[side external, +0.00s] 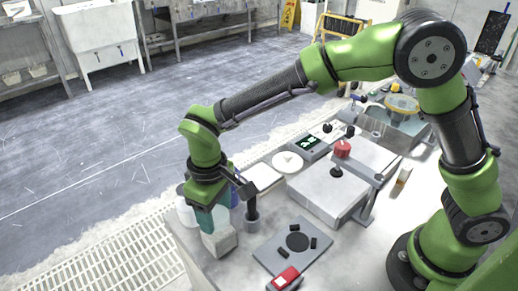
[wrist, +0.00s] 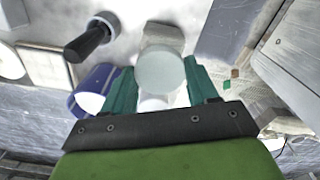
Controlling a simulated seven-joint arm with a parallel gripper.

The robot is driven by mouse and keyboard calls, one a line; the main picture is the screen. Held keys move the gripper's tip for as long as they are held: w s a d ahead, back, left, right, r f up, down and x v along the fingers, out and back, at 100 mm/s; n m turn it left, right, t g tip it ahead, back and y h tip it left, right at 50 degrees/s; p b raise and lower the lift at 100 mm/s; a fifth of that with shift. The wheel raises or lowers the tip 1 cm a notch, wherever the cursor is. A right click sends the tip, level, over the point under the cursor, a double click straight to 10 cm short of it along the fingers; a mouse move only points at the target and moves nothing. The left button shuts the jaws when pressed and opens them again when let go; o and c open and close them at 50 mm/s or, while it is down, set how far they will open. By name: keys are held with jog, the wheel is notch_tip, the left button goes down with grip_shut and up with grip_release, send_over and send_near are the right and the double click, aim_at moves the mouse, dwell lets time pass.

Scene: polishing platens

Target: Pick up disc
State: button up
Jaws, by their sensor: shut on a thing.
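In the wrist view, a pale, round, translucent-looking disc (wrist: 160,72) sits between the two teal fingers of my gripper (wrist: 160,84). The fingers are shut on it, one at each side. In the side view, my gripper (side external: 205,219) points down at the near left corner of the bench, just above a pale grey block (side external: 219,240). The disc cannot be made out there, as the fingers hide it. I cannot tell whether the disc still touches the block below.
White containers (side external: 186,212) and a blue container (wrist: 95,88) stand close to the gripper. A dark pad (side external: 268,256) with a black round piece (side external: 297,241) and a large grey box (side external: 318,190) lie farther right.

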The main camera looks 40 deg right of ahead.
jog(key=s+d+r, duration=0.2)
jog(key=s+d, duration=0.7)
jog(key=s, duration=0.3)
jog(key=shift+s+d, duration=0.3)
jog(key=shift+s, duration=0.1)
